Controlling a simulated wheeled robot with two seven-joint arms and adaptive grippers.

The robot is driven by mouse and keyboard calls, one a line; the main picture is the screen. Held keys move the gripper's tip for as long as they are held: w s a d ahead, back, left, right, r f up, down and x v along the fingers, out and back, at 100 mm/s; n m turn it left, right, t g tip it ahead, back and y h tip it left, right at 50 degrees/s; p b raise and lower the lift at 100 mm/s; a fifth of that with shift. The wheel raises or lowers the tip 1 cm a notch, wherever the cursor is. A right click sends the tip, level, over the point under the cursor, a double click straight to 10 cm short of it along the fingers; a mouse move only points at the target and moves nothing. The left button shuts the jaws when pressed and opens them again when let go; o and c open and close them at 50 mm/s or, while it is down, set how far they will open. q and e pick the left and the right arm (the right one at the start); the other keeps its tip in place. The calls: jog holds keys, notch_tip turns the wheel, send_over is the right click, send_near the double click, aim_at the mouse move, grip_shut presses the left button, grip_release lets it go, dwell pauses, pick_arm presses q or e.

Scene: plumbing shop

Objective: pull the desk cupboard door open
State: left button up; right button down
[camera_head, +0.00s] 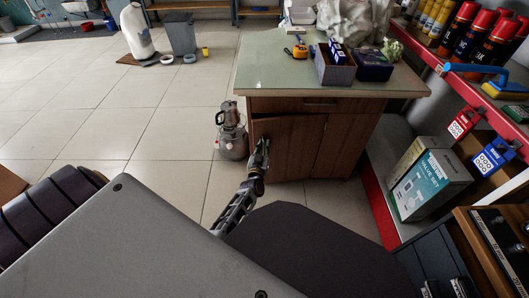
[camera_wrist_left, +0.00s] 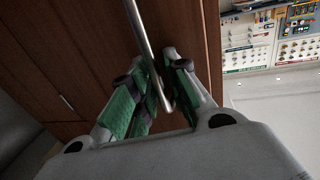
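The wooden desk cupboard (camera_head: 318,180) stands under a pale green top in the head view. Its left door (camera_head: 290,140) looks slightly ajar, with its top edge slanting out from the frame at the left. My left gripper (camera_head: 261,150) is at the left edge of this door. In the left wrist view, a slim metal bar handle (camera_wrist_left: 146,35) runs down between the green-padded fingers of the gripper (camera_wrist_left: 163,85). The fingers are close in on both sides of the bar and look shut on it. The right gripper is not in view.
Boxes (camera_head: 335,65) and a tape measure (camera_head: 300,50) lie on the desktop. A red shelf with a boxed valve set (camera_head: 425,185) is at the right. The tiled floor at the left is open.

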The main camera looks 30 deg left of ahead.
pick_arm(q)
jog(key=shift+w+a+b, duration=1.4)
jog(key=shift+w+a, duration=0.1)
jog(key=shift+w, duration=0.2)
jog(key=shift+s, duration=0.2)
